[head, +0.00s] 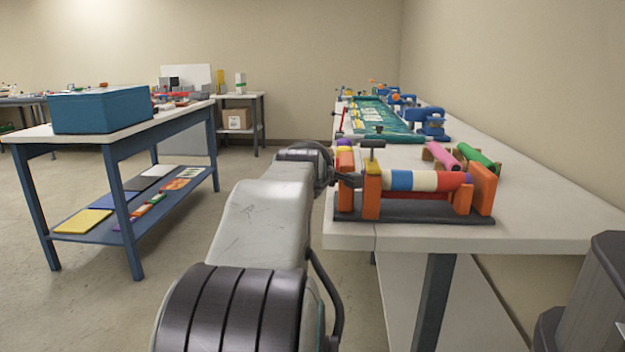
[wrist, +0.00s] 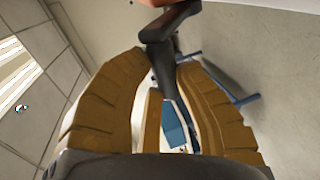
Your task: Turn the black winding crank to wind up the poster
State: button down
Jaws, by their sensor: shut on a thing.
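The winder stands on the near end of the white bench, with orange posts (head: 371,195) on a dark base (head: 430,210). The poster roll (head: 425,181), banded in blue, cream, orange and red, lies level between the posts. The black winding crank (head: 350,180) is at the roll's left end, partly hidden by my arm. My gripper (wrist: 160,65) has tan ridged fingers closed around the black crank (wrist: 160,28), which runs up between them in the wrist view. In the head view the fingers are mostly hidden behind my wrist.
Pink (head: 443,156) and green (head: 476,158) rolls lie behind the winder. A green mat (head: 368,115) and blue machines (head: 432,122) stand further back on the bench (head: 560,205). A blue-framed table (head: 120,129) with a blue box (head: 101,109) is at left. Floor between is clear.

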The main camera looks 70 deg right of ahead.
notch_tip(320, 180, down, 2)
jog(key=shift+a+f+b, duration=0.15)
jog(key=shift+b, duration=0.8)
jog(key=shift+s+a+f+b, duration=0.15)
jog(key=shift+f+b, duration=0.05)
jog(key=shift+b, duration=0.35)
jog(key=c, duration=0.8)
grip_release()
jog(key=shift+a, duration=0.15)
jog(key=shift+h, duration=0.3)
jog(key=v, duration=0.8)
jog(key=r+v, duration=0.1)
jog(key=v, duration=0.3)
